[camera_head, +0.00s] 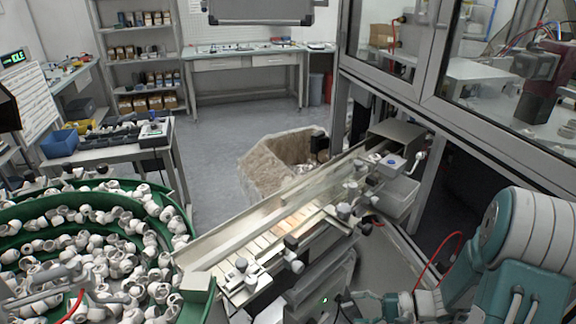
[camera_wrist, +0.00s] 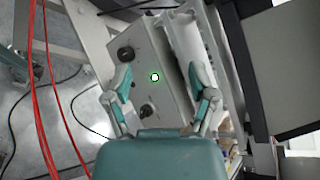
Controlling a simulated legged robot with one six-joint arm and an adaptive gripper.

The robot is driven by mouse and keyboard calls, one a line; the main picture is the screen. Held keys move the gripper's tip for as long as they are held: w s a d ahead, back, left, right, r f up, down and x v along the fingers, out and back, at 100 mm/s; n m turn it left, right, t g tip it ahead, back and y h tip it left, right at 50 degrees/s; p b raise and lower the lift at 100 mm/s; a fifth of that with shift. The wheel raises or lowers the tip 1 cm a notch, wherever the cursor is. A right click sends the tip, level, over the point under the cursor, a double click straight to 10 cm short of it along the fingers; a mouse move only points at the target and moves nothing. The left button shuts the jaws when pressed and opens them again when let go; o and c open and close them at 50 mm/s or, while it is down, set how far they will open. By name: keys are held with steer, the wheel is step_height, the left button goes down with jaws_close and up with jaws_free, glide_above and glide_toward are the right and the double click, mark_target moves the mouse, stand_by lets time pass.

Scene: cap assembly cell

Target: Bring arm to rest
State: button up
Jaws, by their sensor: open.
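My arm shows at the right of the head view in white and teal, folded low beside the conveyor. My gripper (camera_wrist: 162,100) shows in the wrist view with its two teal and grey fingers spread apart and nothing between them. Past the fingers is a grey control box (camera_wrist: 150,62) with dark knobs and a lit green button. The fingertips overlap the box in the picture; I cannot tell how far away it is. In the head view the gripper's fingertips are not clearly visible.
A conveyor (camera_head: 270,240) runs diagonally through the middle. A green bowl feeder (camera_head: 180,215) full of white caps stands at left. A cardboard-like bin (camera_head: 262,172) sits behind the conveyor. A glazed frame (camera_head: 425,100) stands at right. Red cables (camera_wrist: 42,110) hang at left in the wrist view.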

steer(key=s+r+n+t+h, duration=0.1)
steer(key=s+r+n+h, duration=0.2)
steer(key=r, duration=0.4)
steer(key=s+r+n+t+h, duration=0.1)
steer(key=s+r+n+h, duration=0.2)
steer(key=s+r+h, duration=0.2)
steer(key=s+a+r+n+t+h, duration=0.1)
steer(key=s+r+n+h, duration=0.2)
steer(key=r, duration=0.6)
steer(key=s+h, duration=0.2)
steer(key=h, duration=0.1)
steer(key=shift+r+h, duration=0.25)
steer(key=shift+h, duration=0.05)
